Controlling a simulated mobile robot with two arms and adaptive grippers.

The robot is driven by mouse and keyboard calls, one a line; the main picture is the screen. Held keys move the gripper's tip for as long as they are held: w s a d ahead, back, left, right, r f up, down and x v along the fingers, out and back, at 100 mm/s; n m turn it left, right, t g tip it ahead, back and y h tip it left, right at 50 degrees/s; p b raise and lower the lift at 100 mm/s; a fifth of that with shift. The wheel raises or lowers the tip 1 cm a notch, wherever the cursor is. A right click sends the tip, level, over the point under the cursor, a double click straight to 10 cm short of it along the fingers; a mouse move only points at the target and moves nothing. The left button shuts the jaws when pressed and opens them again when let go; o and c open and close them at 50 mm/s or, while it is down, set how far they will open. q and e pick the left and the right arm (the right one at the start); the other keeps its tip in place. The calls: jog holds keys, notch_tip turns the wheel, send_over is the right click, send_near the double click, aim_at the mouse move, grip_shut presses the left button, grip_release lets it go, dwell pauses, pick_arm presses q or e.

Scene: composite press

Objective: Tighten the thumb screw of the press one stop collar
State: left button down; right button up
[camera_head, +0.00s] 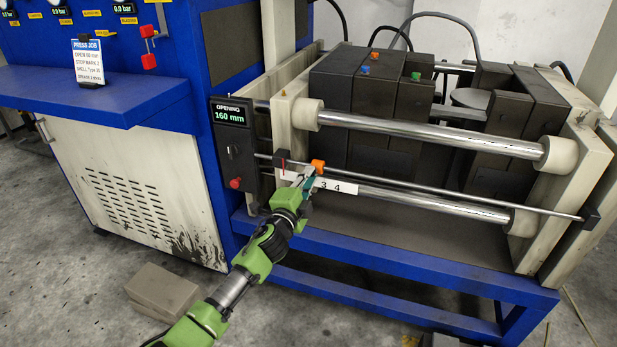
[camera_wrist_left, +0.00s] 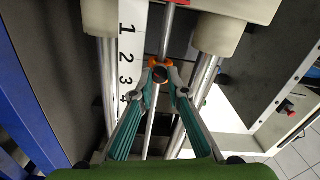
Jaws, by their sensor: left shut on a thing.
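The stop collar is an orange piece (camera_head: 318,166) on the thin steel rod along the front of the press; it also shows in the left wrist view (camera_wrist_left: 161,64). A dark round thumb screw (camera_wrist_left: 160,76) faces the wrist camera, in front of the orange collar. My left gripper (camera_head: 305,183) reaches the collar from the front. Its teal fingers (camera_wrist_left: 160,82) close around the thumb screw, one on each side. A white scale plate (camera_wrist_left: 129,45) numbered 1 to 4 lies beside the rod; the collar appears near 2 and 3. The fingers hide part of the plate in the head view.
The press display (camera_head: 230,114) reads 160 mm. Thick guide rods (camera_head: 430,134) run above and below the thin rod. A black block (camera_head: 281,160) sits left of the collar. A job card (camera_head: 88,62) stands on the blue shelf (camera_head: 95,100). Blocks (camera_head: 163,290) lie on the floor.

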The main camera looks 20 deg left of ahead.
pick_arm(q)
jog(key=shift+m, duration=0.9)
pick_arm(e)
jog(key=shift+s+f, duration=0.15)
jog(key=shift+f, duration=0.1)
jog(key=shift+s+f, duration=0.15)
jog(key=shift+f, duration=0.05)
pick_arm(q)
jog(key=c, duration=2)
grip_release()
pick_arm(e)
jog(key=shift+a+r, duration=0.1)
jog(key=shift+a, duration=0.05)
pick_arm(q)
jog(key=s, duration=1.2)
jog(key=shift+a, duration=0.15)
